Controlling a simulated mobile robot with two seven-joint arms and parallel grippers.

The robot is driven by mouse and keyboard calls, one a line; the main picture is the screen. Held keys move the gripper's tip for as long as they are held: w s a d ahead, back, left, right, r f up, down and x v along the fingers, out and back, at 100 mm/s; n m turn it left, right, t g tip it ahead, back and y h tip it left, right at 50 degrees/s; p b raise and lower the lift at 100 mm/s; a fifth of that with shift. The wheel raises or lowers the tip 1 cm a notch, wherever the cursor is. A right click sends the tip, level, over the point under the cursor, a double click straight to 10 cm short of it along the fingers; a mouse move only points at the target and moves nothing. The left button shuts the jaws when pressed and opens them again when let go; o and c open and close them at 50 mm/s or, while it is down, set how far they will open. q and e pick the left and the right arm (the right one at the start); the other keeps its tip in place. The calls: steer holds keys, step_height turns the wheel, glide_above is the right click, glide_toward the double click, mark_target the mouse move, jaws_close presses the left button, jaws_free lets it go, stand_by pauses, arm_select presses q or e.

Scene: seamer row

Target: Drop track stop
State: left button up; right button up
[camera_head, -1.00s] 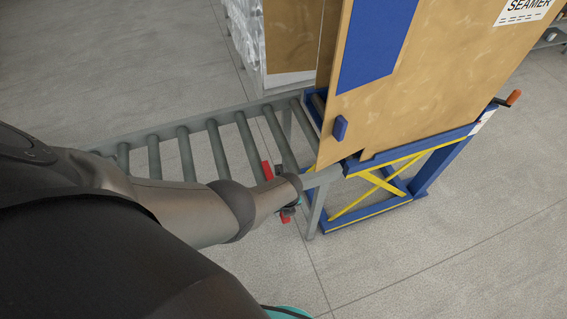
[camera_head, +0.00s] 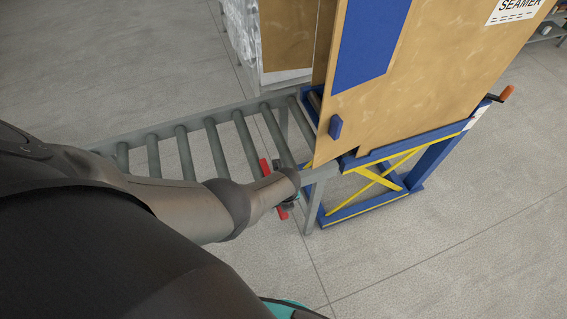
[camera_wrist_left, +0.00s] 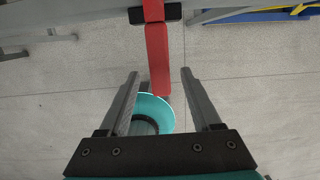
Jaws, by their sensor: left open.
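The track stop appears as a red bar on the near side rail of the roller conveyor. In the head view its upper red end (camera_head: 264,166) shows beside my left wrist, and a lower red part shows under the wrist. In the left wrist view the red bar (camera_wrist_left: 158,55) passes through a black bracket at the rail and points down between my fingers. My left gripper (camera_wrist_left: 160,74) is open, with one finger on each side of the bar and a visible gap on both sides. In the head view my wrist hides the fingers. My right gripper is not in view.
The roller conveyor (camera_head: 183,150) runs to a seamer with a tall brown panel (camera_head: 400,90) on a blue and yellow stand (camera_head: 375,182). A wrapped pallet load (camera_head: 243,35) stands behind. The grey floor at the lower right is clear.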

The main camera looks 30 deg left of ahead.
arm_select(q)
step_height(320, 180, up, 13)
steer(key=s+d+p, duration=0.1)
steer(key=p, duration=0.5)
steer(key=shift+s+d, duration=0.2)
steer(key=shift+d, duration=0.05)
steer(key=shift+f, duration=0.15)
stand_by(0.4)
